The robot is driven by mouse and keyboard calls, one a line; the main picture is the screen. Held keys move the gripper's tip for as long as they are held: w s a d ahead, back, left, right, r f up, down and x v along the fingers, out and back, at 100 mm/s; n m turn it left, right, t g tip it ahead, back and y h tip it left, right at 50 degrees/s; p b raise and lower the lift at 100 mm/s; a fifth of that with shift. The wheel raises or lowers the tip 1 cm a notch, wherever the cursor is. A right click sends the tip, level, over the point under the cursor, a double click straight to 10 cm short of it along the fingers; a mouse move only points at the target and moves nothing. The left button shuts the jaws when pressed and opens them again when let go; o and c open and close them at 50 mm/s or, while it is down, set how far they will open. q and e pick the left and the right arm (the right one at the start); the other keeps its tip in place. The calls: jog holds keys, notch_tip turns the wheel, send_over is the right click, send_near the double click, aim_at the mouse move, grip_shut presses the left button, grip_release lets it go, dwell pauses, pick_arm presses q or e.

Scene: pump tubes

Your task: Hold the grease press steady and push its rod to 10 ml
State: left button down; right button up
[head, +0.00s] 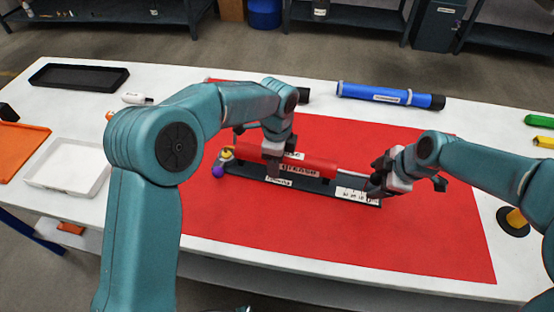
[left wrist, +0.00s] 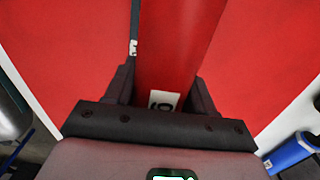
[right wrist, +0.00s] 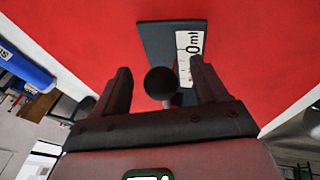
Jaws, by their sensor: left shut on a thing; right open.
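The grease press, a red tube (head: 312,169) on a dark base (head: 318,186), lies on the red mat (head: 250,240) in the head view. A label on it reads GREASE. My left gripper (head: 275,150) is shut on the red tube, which also fills the space between its fingers in the left wrist view (left wrist: 178,50). A light rod (head: 352,180) comes out of the tube's right end. My right gripper (head: 376,182) is open at that end, with the round black knob (right wrist: 160,83) between its fingers. A white scale (right wrist: 186,55) marked ml shows beside it; the rod's exact reading is unreadable.
A blue tube (head: 385,95) lies behind the mat. A white tray (head: 68,168), an orange tray (head: 18,150) and a black tray (head: 78,77) are at the left. A purple ball-like part (head: 218,171) sits at the press's left end. The mat's front is clear.

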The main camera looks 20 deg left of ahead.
jog(key=v, duration=0.6)
jog(key=shift+r, duration=0.35)
jog(key=shift+s+d, duration=0.15)
pick_arm(q)
jog(key=shift+c, duration=1.5)
grip_release()
jog(key=shift+r, duration=0.15)
notch_tip(320, 180, up, 12)
jog(key=shift+f, duration=0.1)
